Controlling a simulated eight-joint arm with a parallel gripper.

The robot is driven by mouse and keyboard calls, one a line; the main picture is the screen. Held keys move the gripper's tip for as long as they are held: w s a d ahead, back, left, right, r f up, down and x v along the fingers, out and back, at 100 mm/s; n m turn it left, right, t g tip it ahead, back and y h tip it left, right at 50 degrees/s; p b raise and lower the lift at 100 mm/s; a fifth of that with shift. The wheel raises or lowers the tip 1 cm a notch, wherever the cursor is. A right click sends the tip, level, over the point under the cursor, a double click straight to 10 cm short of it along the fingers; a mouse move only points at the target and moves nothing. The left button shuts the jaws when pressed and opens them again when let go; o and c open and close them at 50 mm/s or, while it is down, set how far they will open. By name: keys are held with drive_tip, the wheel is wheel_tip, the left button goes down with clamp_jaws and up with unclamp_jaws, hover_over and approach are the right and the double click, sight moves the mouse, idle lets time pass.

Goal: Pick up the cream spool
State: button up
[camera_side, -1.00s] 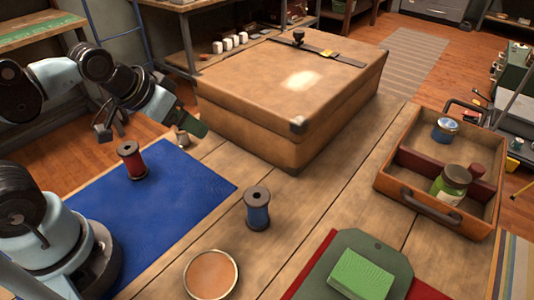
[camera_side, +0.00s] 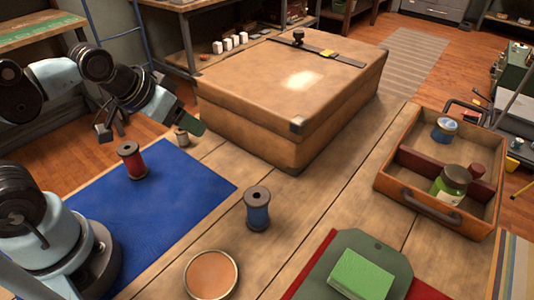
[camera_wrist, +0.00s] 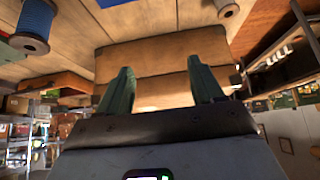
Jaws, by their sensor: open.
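The cream spool (camera_side: 182,137) stands small and pale just past the blue mat's far edge in the side view, close below my gripper (camera_side: 194,122). It appears cut off at the top right of the wrist view (camera_wrist: 228,8), outside my fingers. My gripper (camera_wrist: 160,70) is open, its two green fingers apart with nothing between them. In the wrist view it faces the tan case.
A red spool (camera_side: 132,161) stands on the blue mat (camera_side: 150,215), and a blue spool (camera_side: 257,209) on bare wood. The big tan case (camera_side: 285,90) is right beside my gripper. A round dish (camera_side: 210,274) and wooden tray (camera_side: 390,192) lie nearer and right.

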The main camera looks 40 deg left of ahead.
drive_tip(key=m+g+h, duration=0.1)
drive_tip(key=m+h, duration=0.6)
drive_tip(key=h, duration=0.1)
hover_over(176, 130)
wheel_tip(176, 130, down, 7)
drive_tip(key=shift+s+f, duration=0.1)
drive_tip(key=s+a+m, duration=0.1)
drive_tip(key=a+f+m+t+h, duration=0.1)
drive_tip(key=s+a+f+h, duration=0.1)
drive_tip(key=a, duration=0.1)
drive_tip(key=shift+s+f+m+t, duration=0.15)
drive_tip(key=shift+s+m+t, duration=0.15)
drive_tip(key=shift+m, duration=0.1)
drive_tip(key=shift+s+a+f+m+h, duration=0.2)
drive_tip(key=shift+a+m+h, duration=0.1)
drive_tip(key=shift+h, duration=0.1)
drive_tip(key=shift+w+d+f, duration=0.1)
drive_tip(key=shift+d+f, duration=0.1)
drive_tip(key=shift+d, duration=0.1)
drive_tip(key=x, duration=0.6)
drive_tip(key=shift+w+d, duration=0.2)
drive_tip(key=shift+w, duration=0.15)
